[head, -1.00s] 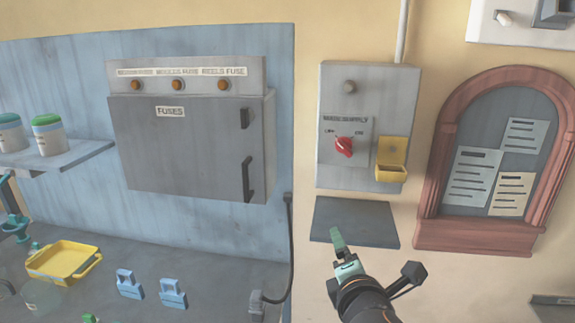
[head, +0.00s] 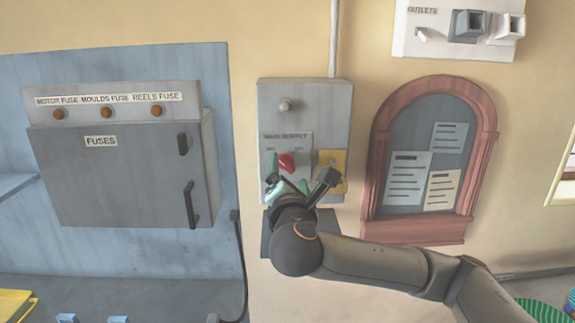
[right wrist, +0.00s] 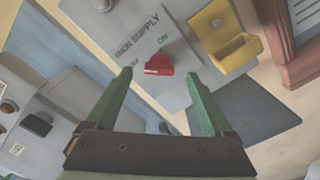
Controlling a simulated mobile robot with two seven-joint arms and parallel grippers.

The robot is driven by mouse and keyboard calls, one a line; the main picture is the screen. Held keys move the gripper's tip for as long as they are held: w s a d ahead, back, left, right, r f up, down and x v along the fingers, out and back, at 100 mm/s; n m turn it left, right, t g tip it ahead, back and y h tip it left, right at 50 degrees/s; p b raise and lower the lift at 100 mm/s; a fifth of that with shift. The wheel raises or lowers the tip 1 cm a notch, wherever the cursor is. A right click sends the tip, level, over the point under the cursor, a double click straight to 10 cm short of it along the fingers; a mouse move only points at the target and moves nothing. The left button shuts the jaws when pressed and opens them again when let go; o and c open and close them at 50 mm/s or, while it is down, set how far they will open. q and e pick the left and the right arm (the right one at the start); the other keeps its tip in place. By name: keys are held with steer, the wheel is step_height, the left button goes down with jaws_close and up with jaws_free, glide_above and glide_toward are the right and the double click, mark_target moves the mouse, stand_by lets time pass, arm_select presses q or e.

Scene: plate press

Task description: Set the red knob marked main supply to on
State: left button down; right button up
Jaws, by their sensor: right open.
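The red knob (head: 286,162) sits on the main supply plate (head: 301,143) of a grey wall box. It also shows in the right wrist view (right wrist: 158,65), below the ON label, with the other label to its left. Its pale mark appears to lie on that left side. My right gripper (head: 287,178) is in front of the box, and its green fingers partly cover the plate. In the right wrist view my right gripper (right wrist: 160,77) is open, one finger on each side of the knob, with nothing held. I cannot tell the remaining distance. My left gripper is out of view.
A yellow holder (right wrist: 234,50) is mounted right of the knob, close to my gripper. A dark shelf (right wrist: 245,108) juts out below the box. The fuse box (head: 118,170) is to the left, the framed notice board (head: 410,150) to the right.

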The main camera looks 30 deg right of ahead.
mark_target(288, 166)
steer(key=shift+x, duration=1.7)
steer(key=c, duration=1.4)
steer(key=shift+o, duration=0.2)
